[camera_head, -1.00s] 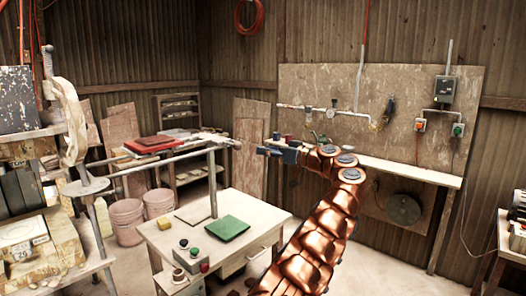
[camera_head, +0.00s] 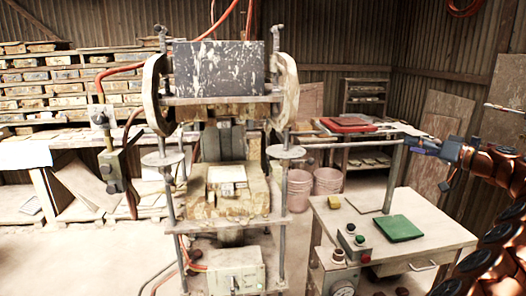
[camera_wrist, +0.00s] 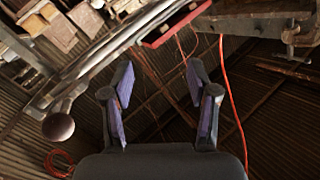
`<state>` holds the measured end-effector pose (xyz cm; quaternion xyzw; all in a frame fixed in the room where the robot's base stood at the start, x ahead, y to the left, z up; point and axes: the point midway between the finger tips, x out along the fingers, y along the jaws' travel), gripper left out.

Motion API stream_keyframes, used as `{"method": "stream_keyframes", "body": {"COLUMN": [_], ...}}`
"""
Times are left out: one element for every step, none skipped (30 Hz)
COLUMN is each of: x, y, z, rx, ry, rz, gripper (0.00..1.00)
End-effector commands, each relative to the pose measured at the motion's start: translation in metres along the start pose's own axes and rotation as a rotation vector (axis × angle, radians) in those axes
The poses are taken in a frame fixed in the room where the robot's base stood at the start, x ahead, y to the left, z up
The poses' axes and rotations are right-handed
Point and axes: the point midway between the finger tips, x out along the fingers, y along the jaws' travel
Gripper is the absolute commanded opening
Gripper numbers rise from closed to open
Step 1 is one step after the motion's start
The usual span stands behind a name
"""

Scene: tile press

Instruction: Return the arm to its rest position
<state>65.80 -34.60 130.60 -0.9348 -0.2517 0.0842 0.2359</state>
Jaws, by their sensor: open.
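My gripper (camera_head: 422,146) is at the right of the head view, at the end of my copper-coloured arm, above the right part of a small work table. In the wrist view my gripper (camera_wrist: 160,103) has its two purple-padded fingers spread apart, with nothing between them. In the head view the gripper looks small, close to the top of an upright metal post (camera_head: 389,180); I cannot tell whether they touch.
The tile press (camera_head: 218,70) stands mid-picture. The work table (camera_head: 345,215) holds a green square (camera_head: 399,228) and push buttons (camera_head: 360,240). A red slab (camera_head: 347,124) lies behind. Shelves of tiles (camera_head: 50,88) line the left wall. Open floor shows at the left front.

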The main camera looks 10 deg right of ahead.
Motion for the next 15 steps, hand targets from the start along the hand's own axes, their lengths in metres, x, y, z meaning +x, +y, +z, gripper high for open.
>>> {"method": "stream_keyframes", "body": {"x": [0.018,0.029,0.041,0.050,0.059,0.070,0.076,0.083,0.092,0.096,0.100,0.106,0.109,0.112,0.114], "y": [-0.023,-0.035,-0.052,-0.065,-0.078,-0.096,-0.110,-0.123,-0.141,-0.154,-0.168,-0.186,-0.199,-0.211,-0.229], "z": [0.006,0.011,0.018,0.023,0.030,0.039,0.045,0.053,0.065,0.072,0.080,0.093,0.102,0.112,0.125], "rx": [0.031,0.052,0.077,0.093,0.111,0.132,0.145,0.159,0.176,0.186,0.196,0.210,0.216,0.224,0.232], "ry": [-0.035,-0.060,-0.092,-0.117,-0.147,-0.187,-0.214,-0.245,-0.288,-0.320,-0.350,-0.397,-0.430,-0.463,-0.509], "rz": [-0.040,-0.059,-0.083,-0.100,-0.115,-0.135,-0.148,-0.160,-0.175,-0.182,-0.191,-0.198,-0.202,-0.204,-0.206], "gripper": [0.59,0.59,0.59,0.59,0.59,0.59,0.59,0.59,0.59,0.59,0.59,0.59,0.59,0.59,0.59]}}
